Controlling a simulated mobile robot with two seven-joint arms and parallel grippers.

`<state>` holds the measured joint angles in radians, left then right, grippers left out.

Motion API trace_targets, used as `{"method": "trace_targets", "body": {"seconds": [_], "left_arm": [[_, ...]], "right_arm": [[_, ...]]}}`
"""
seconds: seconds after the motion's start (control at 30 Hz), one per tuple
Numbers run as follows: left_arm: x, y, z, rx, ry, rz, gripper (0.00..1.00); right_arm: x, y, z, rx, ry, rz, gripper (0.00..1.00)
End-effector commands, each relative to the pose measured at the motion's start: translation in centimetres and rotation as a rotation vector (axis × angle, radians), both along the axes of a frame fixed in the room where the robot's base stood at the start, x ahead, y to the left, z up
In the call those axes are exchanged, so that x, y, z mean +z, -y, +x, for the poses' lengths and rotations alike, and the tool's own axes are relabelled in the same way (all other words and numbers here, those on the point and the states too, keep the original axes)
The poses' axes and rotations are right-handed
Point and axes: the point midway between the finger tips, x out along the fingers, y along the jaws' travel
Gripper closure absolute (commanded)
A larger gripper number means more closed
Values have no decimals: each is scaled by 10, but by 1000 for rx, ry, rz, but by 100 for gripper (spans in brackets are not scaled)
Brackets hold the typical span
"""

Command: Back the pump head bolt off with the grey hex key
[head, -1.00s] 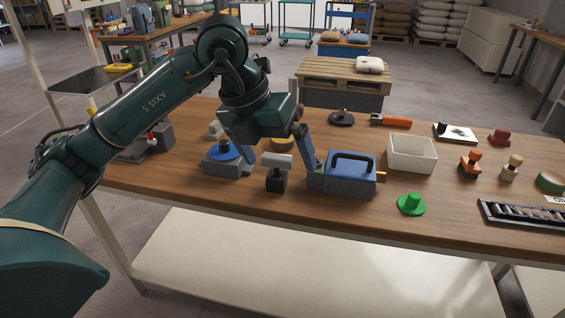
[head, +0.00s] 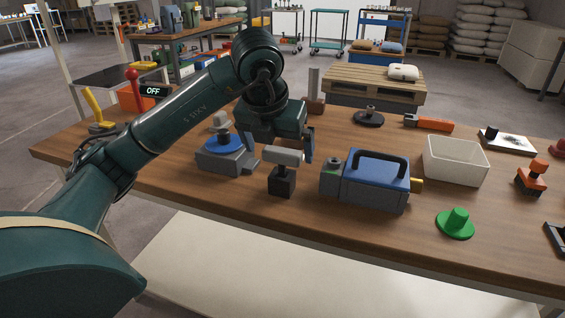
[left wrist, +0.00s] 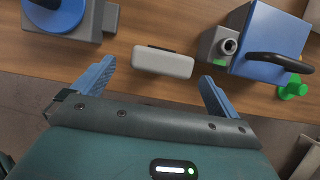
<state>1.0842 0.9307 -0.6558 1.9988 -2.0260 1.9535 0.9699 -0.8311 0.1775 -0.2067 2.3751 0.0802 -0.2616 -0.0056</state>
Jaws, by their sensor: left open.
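A grey bar-shaped handle (head: 283,156), apparently the grey hex key, sits on top of a black block (head: 281,182). Its shaft is hidden. In the left wrist view the handle (left wrist: 163,62) lies crosswise just ahead of my fingers. My left gripper (head: 280,156) is open and empty, with its blue fingers to either side of the handle; it also shows in the left wrist view (left wrist: 157,74). The blue pump (head: 375,182) with a black carry handle stands to the right. Its grey head (head: 332,186) carries a round socketed bolt (left wrist: 228,46) on top.
A blue disc on a grey base (head: 222,146) stands close left of the gripper. A white bin (head: 456,170) and a green knob (head: 457,222) are right of the pump. A sign reading OFF (head: 153,91) and a red-knobbed lever (head: 132,78) are at the far left.

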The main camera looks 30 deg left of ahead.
Motion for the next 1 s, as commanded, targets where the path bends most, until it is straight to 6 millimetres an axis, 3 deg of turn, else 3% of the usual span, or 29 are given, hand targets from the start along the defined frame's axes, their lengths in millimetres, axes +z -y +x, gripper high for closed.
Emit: {"method": "trace_targets", "body": {"seconds": [0.43,0.73,1.0], "left_arm": [[-45,-5,25,2,-2,-1,2],[-50,-5,27,1,1,0,2],[-50,-5,27,1,0,0,22]], "right_arm": [[0,2,1,-4,14,-5,64],[2,3,0,-7,20,-7,64],[2,3,0,-4,19,-9,64]]}}
